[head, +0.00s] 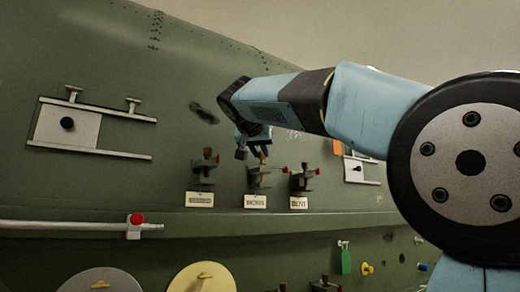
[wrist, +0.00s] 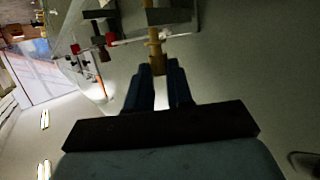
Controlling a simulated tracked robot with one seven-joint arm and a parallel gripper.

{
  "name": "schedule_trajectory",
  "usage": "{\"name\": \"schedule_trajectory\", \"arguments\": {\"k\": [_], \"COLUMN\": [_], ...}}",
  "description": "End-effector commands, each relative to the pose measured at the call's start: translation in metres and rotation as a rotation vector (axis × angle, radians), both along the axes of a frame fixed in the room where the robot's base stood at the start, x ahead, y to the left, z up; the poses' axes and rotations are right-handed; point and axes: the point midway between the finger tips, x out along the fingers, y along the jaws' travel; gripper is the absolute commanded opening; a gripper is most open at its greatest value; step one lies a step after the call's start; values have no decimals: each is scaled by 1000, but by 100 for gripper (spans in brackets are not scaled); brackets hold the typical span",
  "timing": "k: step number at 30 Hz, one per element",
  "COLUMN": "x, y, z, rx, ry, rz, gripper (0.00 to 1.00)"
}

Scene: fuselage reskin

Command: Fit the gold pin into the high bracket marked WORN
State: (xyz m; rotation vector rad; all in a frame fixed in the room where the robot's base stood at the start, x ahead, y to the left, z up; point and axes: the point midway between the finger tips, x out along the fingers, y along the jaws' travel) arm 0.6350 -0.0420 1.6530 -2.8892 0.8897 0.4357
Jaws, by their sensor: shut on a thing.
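My gripper (head: 262,147) is above the middle of three high brackets on the green fuselage skin. It is shut on the gold pin (wrist: 156,52), which sticks out past the blue fingertips (wrist: 158,72) in the wrist view. In the head view the pin's gold shows just above the middle bracket (head: 257,180); I cannot tell whether it has entered the bracket. The left bracket (head: 203,172) and right bracket (head: 301,180) stand beside it. Each has a white label below; the middle label (head: 255,201) is too blurred to read surely.
A ledge (head: 330,219) runs below the brackets. A pale rod with a red knob (head: 136,218) lies at the lower left. A sliding panel (head: 67,127) with rails is at the upper left. Round covers (head: 203,279), a green tag (head: 345,261) and more fittings are below.

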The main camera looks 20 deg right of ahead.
Motion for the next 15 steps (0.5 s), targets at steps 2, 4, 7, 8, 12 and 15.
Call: {"name": "schedule_trajectory", "arguments": {"k": [2,4,7,8,12,15], "x": [0,0,0,0,0,0], "y": [0,0,0,0,0,0], "z": [-1,-2,-4,-4,-6,-8], "rx": [0,1,0,0,0,0], "ry": [0,-1,-1,-1,-2,-2], "rz": [0,0,0,0,1,1], "gripper": [0,0,0,0,0,0]}}
